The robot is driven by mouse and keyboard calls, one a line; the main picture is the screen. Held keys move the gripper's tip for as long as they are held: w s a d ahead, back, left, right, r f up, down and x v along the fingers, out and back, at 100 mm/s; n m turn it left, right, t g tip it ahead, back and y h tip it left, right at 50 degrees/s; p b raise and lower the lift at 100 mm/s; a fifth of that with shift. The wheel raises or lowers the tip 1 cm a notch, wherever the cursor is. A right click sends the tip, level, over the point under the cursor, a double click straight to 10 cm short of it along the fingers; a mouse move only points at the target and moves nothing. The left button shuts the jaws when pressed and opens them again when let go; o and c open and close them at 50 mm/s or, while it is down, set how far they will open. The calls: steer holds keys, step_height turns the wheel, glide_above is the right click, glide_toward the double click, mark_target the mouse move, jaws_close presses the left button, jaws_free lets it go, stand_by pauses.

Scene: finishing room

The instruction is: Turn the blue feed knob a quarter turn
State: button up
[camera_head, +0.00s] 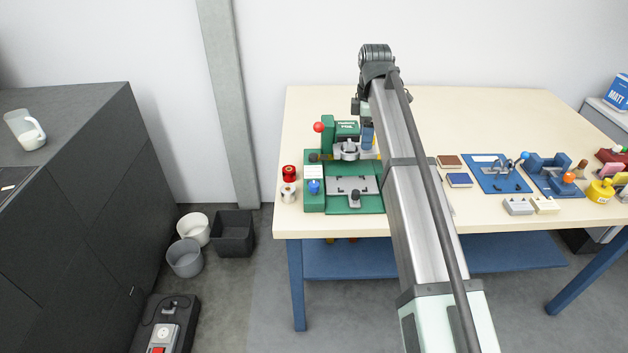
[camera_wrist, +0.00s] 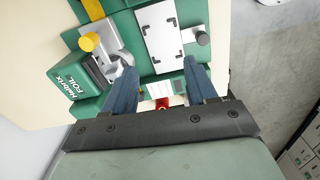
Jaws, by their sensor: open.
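The blue feed knob (camera_head: 314,187) sits on the left front of a green foil press (camera_head: 312,203), just below a white label plate (camera_head: 313,172). In the wrist view I cannot make the knob out; my right-hand finger may cover it. My gripper (camera_wrist: 160,68) is open with two blue fingers apart and nothing between them, above the press. In the head view my gripper (camera_head: 367,134) is partly hidden behind my arm, at the press's rear right, apart from the knob.
A red ball handle (camera_head: 318,127) stands at the press's upper left. A red spool (camera_head: 289,173) and a white spool (camera_head: 288,193) stand left of the press. Blue tool stations (camera_head: 497,174) lie to the right. The table's back right is clear.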

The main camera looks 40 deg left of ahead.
glide_toward(314, 184)
steer(key=shift+m, duration=0.4)
step_height(314, 184, down, 8)
steer(key=shift+f, duration=0.25)
steer(key=c, duration=1.1)
